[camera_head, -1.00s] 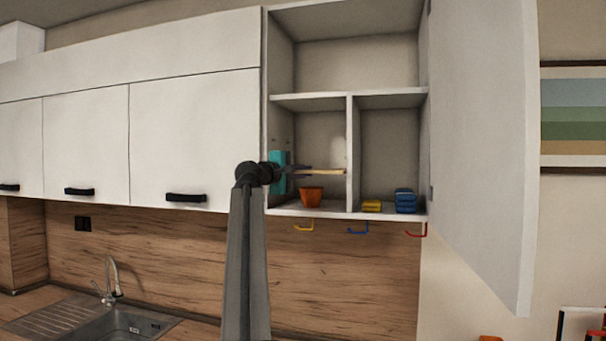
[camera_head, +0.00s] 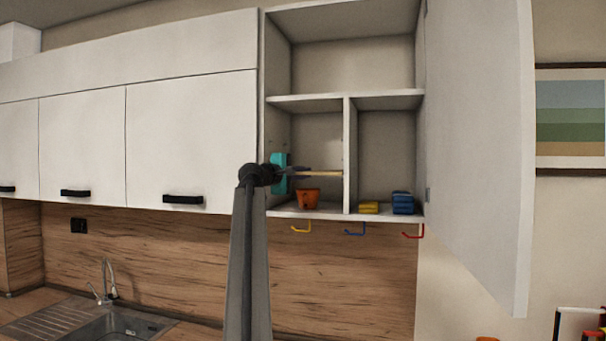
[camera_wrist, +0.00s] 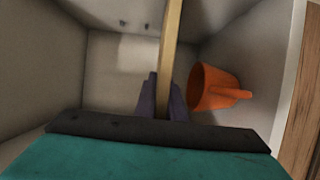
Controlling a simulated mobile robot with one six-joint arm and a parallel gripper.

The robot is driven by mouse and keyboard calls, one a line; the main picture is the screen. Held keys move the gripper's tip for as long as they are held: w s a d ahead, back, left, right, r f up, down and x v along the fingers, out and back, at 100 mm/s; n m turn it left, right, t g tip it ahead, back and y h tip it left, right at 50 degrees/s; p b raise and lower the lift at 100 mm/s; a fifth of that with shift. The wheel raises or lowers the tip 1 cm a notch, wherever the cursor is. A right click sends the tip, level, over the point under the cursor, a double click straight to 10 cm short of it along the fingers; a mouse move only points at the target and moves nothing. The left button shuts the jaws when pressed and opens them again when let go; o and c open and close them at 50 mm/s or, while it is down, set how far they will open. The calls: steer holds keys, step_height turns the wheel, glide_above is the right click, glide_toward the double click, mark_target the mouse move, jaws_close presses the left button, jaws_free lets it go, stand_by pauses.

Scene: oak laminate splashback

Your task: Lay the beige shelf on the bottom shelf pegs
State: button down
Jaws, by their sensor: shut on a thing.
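The beige shelf (camera_head: 322,174) is a thin board inside the lower left compartment of the open cabinet, seen nearly edge-on and roughly level. In the wrist view the shelf (camera_wrist: 171,45) runs away from my gripper (camera_wrist: 162,100), whose dark fingers are shut on its near edge. In the head view my gripper (camera_head: 298,172) reaches into the compartment from the left. Small dark pegs or holes (camera_wrist: 135,24) show on a compartment wall in the wrist view. I cannot tell whether the shelf touches any pegs.
An orange cup (camera_head: 308,198) stands on the cabinet floor below the shelf; it also shows in the wrist view (camera_wrist: 215,88). A divider (camera_head: 350,150) bounds the compartment on the right. Yellow (camera_head: 369,208) and blue (camera_head: 402,203) items lie beyond it. The open door (camera_head: 480,150) is at right.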

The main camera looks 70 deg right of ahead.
steer(key=shift+d+r+p, duration=0.15)
steer(key=shift+d+p, duration=0.6)
steer(key=shift+d, duration=0.15)
steer(key=shift+w+a, duration=0.1)
steer(key=shift+a, duration=0.1)
stand_by(0.5)
steer(key=shift+f+b, duration=0.45)
steer(key=shift+b, duration=0.05)
stand_by(1.4)
stand_by(0.3)
steer(key=c, duration=1.8)
jaws_free()
steer(key=shift+o, duration=0.2)
steer(key=shift+f, duration=0.15)
